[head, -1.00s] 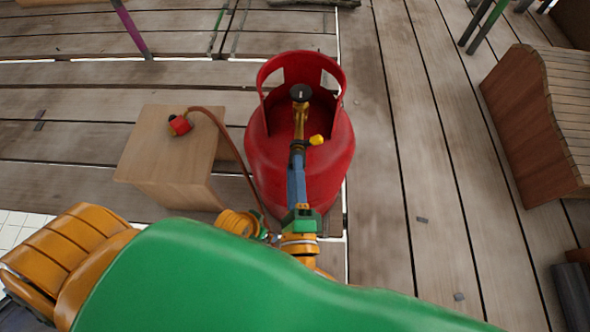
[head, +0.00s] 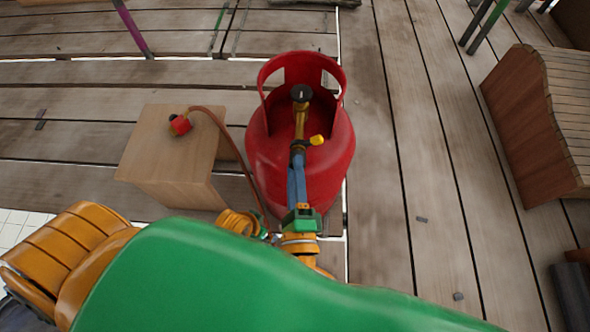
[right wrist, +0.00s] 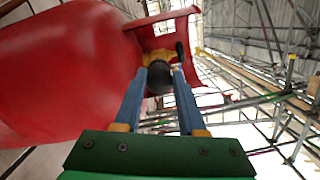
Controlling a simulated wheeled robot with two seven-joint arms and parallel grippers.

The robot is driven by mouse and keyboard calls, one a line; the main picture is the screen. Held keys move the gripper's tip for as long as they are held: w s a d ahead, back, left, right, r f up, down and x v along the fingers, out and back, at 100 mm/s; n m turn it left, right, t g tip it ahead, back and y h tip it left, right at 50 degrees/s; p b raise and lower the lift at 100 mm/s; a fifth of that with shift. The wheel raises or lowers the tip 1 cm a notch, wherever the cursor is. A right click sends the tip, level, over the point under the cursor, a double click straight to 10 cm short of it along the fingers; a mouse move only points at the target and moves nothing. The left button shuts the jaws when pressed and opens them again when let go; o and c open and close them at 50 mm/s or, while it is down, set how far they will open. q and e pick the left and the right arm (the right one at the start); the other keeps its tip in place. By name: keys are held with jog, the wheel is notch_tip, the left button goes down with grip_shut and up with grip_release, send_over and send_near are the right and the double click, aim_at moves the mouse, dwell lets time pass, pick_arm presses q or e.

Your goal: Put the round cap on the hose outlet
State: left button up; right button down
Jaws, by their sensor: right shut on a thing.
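A red gas cylinder (head: 290,175) stands upright on the planks. A brass valve (head: 301,120) with a black round handwheel (head: 301,92) rises inside its collar. My right gripper (head: 298,148) is over the cylinder, at the near side of the valve. In the right wrist view its two blue fingers (right wrist: 160,82) are shut on a dark round cap (right wrist: 160,74). The cap is right in front of the brass outlet (right wrist: 155,57); I cannot tell whether it is seated. In the head view the fingers mostly hide the cap.
A small wooden stool (head: 165,155) stands left of the cylinder, with a red regulator (head: 180,124) on it. A brown hose (head: 237,150) runs from it down beside the cylinder. A yellow knob (head: 317,140) juts right of the valve. A wooden bench (head: 540,120) is far right.

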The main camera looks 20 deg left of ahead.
pick_arm(q)
jog(key=shift+r, duration=0.15)
pick_arm(e)
jog(key=shift+r, duration=0.1)
jog(key=shift+w+a, duration=0.15)
jog(key=shift+w, duration=0.3)
dwell(0.3)
jog(key=shift+c, duration=2)
grip_release()
pick_arm(q)
jog(key=s+f, duration=0.1)
jog(key=f+p, duration=0.1)
jog(key=f, duration=0.1)
jog(key=s+f, duration=0.1)
jog(key=f, duration=0.1)
jog(key=shift+s+a, duration=0.3)
pick_arm(e)
jog(key=v, duration=0.7)
